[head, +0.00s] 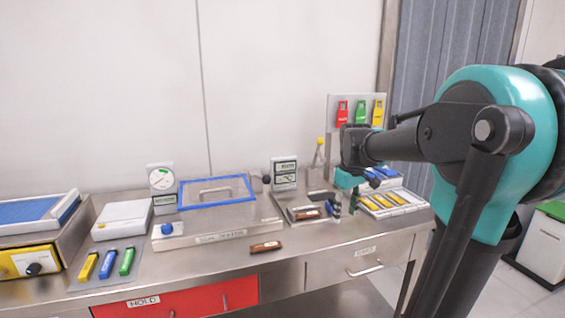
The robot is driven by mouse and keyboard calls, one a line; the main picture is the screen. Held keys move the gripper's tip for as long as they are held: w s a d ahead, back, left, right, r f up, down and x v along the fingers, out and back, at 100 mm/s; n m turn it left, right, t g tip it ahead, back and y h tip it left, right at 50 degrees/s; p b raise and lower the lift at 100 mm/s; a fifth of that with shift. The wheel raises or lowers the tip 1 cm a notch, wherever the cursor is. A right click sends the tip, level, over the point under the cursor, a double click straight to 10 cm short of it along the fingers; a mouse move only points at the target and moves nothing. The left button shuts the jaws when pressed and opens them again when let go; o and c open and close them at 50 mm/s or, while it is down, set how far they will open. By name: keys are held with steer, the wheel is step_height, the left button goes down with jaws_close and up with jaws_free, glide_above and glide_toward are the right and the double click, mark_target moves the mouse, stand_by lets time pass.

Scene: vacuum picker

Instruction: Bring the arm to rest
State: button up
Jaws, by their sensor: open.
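My arm, teal and black, fills the right side of the head view and reaches left over the bench. My gripper (345,203) hangs at its end, pointing down, with its fingertips close above or beside the right part of the metal bench (215,273). It is open. I see nothing held between the fingers, though they are small here. A metal tray (295,199) with dark brown pieces (307,214) lies just left of the fingers. Whether the fingers touch the tray or bench, I cannot tell.
A blue-framed clear lid (222,189) covers a box at mid-bench. A brown piece (265,247) lies near the front edge. A rack with yellow pieces (394,203) stands right of my gripper. Red, green and yellow tags (360,112) hang behind. Left are coloured pieces (108,264).

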steer(key=s+f+m+t, duration=0.3)
steer(key=s+f+m, duration=0.3)
steer(key=s+f, duration=1.1)
steer(key=shift+s+a+f, duration=0.25)
steer(key=shift+s+f, duration=0.05)
steer(key=shift+f, duration=0.2)
